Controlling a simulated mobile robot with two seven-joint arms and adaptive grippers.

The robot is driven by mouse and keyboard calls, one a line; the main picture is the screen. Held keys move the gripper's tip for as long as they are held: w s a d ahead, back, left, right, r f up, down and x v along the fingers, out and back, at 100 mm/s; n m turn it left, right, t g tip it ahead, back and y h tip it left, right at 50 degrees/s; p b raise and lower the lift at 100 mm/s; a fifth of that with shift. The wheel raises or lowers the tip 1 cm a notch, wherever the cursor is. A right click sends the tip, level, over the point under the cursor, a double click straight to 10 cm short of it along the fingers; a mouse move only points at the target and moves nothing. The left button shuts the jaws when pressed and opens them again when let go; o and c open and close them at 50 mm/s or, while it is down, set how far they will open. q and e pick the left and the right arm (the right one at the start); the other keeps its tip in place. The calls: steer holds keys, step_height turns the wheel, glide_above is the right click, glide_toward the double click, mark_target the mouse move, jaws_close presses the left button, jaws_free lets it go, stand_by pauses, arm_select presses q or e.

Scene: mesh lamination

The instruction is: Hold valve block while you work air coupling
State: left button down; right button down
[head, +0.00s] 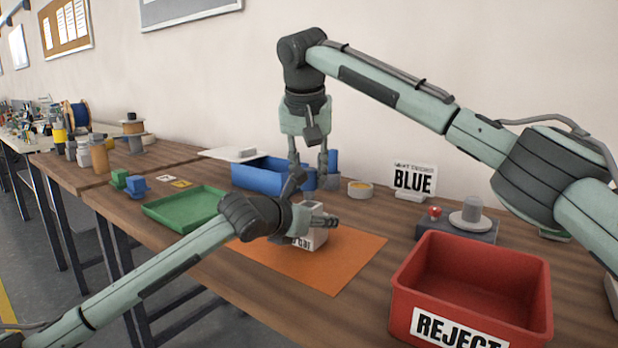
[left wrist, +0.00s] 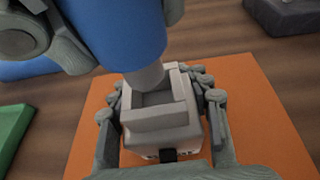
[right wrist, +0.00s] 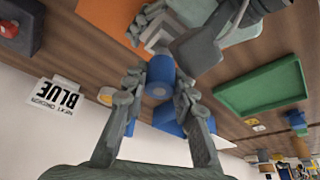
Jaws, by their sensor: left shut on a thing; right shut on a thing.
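The pale grey valve block (head: 314,239) is on an orange mat (head: 352,258) and has an open recess in its top. My left gripper (head: 318,220) is shut on it, with one finger on each side, as the left wrist view (left wrist: 162,118) shows. My right gripper (right wrist: 158,98) points down and is shut on the blue air coupling (right wrist: 160,78). In the left wrist view the coupling (left wrist: 122,30) is tilted, with its grey tip (left wrist: 147,77) at the block's recess. I cannot tell whether the tip touches the block.
A red REJECT bin (head: 403,301) stands at the front right. A grey box with a red button (head: 435,212) and a sign reading BLUE (head: 413,180) are behind it. A green tray (head: 160,213) and a blue bin (head: 262,175) lie left and behind. The mat's right part is clear.

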mark_target(309, 169)
steer(key=shift+r, duration=2.2)
arm_select(q)
steer(key=c, duration=0.6)
jaws_free()
steer(key=shift+c, duration=0.2)
